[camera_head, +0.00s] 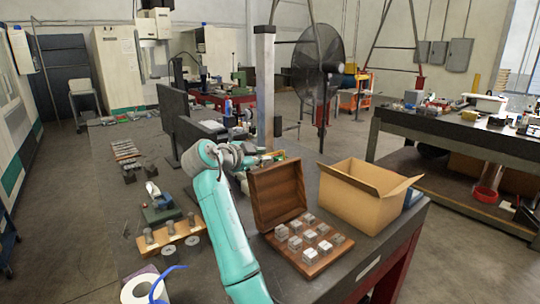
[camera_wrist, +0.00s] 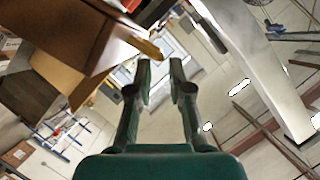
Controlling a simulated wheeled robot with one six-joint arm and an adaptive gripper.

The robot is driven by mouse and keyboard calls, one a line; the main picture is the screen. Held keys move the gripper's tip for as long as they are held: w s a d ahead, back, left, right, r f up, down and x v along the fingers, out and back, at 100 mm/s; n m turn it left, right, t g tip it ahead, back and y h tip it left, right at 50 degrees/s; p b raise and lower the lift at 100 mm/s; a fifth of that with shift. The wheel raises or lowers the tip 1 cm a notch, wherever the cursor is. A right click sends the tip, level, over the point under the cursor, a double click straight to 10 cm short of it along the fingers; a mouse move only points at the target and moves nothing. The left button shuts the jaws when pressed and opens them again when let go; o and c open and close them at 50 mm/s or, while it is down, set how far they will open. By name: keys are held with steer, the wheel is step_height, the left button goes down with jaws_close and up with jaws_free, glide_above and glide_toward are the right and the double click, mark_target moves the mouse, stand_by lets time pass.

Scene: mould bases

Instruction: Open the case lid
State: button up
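The wooden case sits on the dark table in the head view. Its lid (camera_head: 277,190) stands raised at the back, with its inner side showing. Its base (camera_head: 318,270) lies flat and holds several grey metal blocks (camera_head: 310,236). In the wrist view, a brown surface that looks like the case lid (camera_wrist: 65,30) fills the upper left, beside my gripper's fingers. My gripper (camera_wrist: 161,72) has a clear gap between its fingertips and nothing between them. In the head view my gripper is largely hidden behind the arm and the lid.
An open cardboard box (camera_head: 352,199) stands right of the case. A wooden holder (camera_head: 170,237) with several knobs, a white roll (camera_head: 142,290) and a dark monitor (camera_head: 172,115) are on the left. A second table (camera_head: 450,130) stands at the right. The table's left middle has bare room.

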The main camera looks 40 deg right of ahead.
mark_target(271, 154)
steer(key=shift+x, duration=2.75)
jaws_close()
